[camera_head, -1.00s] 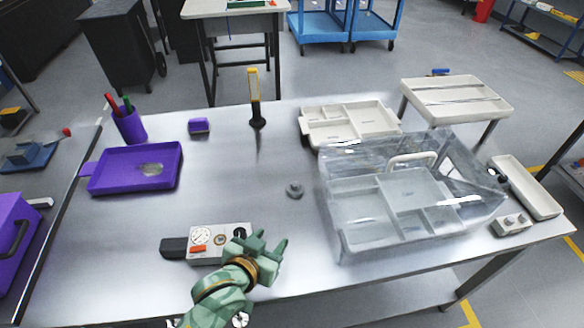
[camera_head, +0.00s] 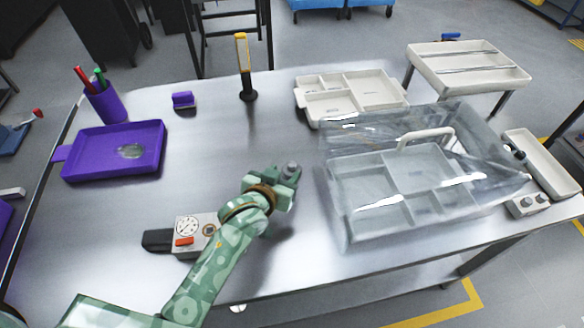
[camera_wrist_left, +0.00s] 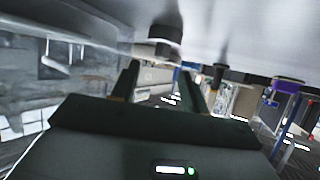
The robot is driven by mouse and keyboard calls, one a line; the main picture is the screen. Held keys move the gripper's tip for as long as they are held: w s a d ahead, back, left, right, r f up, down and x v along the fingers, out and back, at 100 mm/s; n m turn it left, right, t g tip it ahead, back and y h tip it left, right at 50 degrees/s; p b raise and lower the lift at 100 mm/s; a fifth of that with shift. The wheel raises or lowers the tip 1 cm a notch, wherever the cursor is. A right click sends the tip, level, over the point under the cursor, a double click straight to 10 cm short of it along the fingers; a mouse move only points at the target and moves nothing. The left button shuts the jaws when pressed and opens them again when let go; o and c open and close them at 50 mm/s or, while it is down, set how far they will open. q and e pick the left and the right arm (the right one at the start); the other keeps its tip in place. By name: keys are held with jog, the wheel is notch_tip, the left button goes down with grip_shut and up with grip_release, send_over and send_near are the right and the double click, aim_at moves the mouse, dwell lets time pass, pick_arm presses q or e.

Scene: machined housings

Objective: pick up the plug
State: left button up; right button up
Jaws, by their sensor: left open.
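The plug is a small grey round knob-like part (camera_head: 291,169) on the bare metal table, left of the clear box. My left gripper (camera_head: 285,183) is right at it in the head view, and its fingers partly hide the plug's lower part. In the left wrist view, which is upside down and blurred, the two fingers (camera_wrist_left: 159,72) stand apart with nothing held between them. The plug (camera_wrist_left: 165,41) shows just beyond the fingertips there, between their lines. I cannot tell whether a finger touches it. My right gripper is not in view.
A clear box (camera_head: 465,135) with a handle covers a compartment tray to the right. Behind stand a yellow-handled tool (camera_head: 243,62), a purple block (camera_head: 183,100) and a white divided tray (camera_head: 385,92). A purple tray (camera_head: 85,168) is left.

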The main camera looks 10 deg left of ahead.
aim_at(291, 165)
pick_arm(q)
jog(key=b+x, duration=0.2)
jog(key=x, duration=0.3)
jog(key=shift+a+f, duration=0.1)
jog(key=shift+f, duration=0.05)
jog(key=shift+s, duration=0.1)
jog(key=shift+c, duration=0.6)
grip_shut()
